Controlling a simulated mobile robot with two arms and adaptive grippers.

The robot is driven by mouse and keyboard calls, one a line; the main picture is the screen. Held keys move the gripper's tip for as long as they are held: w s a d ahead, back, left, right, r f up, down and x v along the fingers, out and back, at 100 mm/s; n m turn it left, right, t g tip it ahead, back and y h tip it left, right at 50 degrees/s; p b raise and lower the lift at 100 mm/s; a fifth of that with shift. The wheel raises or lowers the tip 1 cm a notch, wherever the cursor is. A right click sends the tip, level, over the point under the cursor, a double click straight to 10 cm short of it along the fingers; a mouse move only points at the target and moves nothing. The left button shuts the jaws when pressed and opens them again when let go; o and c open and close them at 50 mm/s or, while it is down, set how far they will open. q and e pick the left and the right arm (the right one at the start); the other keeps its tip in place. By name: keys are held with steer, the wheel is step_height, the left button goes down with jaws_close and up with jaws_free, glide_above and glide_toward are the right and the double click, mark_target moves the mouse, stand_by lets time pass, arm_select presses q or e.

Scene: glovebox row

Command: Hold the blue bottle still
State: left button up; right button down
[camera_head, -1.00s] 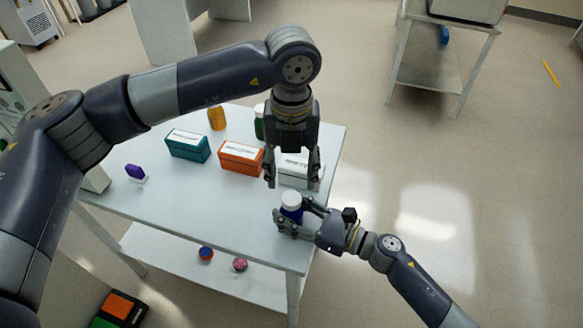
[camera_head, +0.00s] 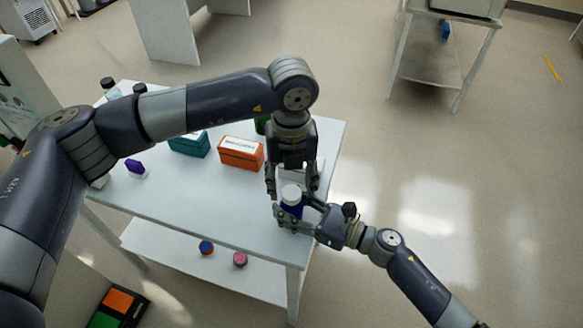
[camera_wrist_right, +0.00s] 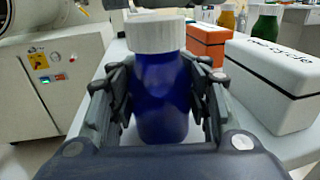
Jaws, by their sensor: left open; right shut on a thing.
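The blue bottle (camera_head: 291,207) with a white cap stands upright near the table's right front corner. My right gripper (camera_head: 293,215) is shut on it from the right. The right wrist view shows the bottle's blue body (camera_wrist_right: 162,95) between both fingers. My left gripper (camera_head: 292,190) points down from above and is open, its fingers on either side of the white cap in the head view. I cannot tell whether they touch the cap. Part of a dark shape shows just above the cap in the right wrist view.
On the white table (camera_head: 215,200) stand an orange box (camera_head: 241,153), a teal box (camera_head: 188,146), a white box (camera_wrist_right: 275,80), a green bottle (camera_wrist_right: 265,28) and a purple item (camera_head: 134,167). Two small round things lie on the lower shelf (camera_head: 180,255). The table's front middle is clear.

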arm_select(q)
steer(key=shift+f, duration=1.25)
steer(key=c, duration=1.1)
steer(key=m, duration=0.6)
steer(key=shift+m, duration=0.4)
steer(key=m, duration=1)
steer(key=shift+m, duration=0.3)
steer(key=m, duration=0.5)
steer(key=shift+w, duration=0.1)
steer(key=o, duration=1.2)
steer(key=shift+o, duration=0.2)
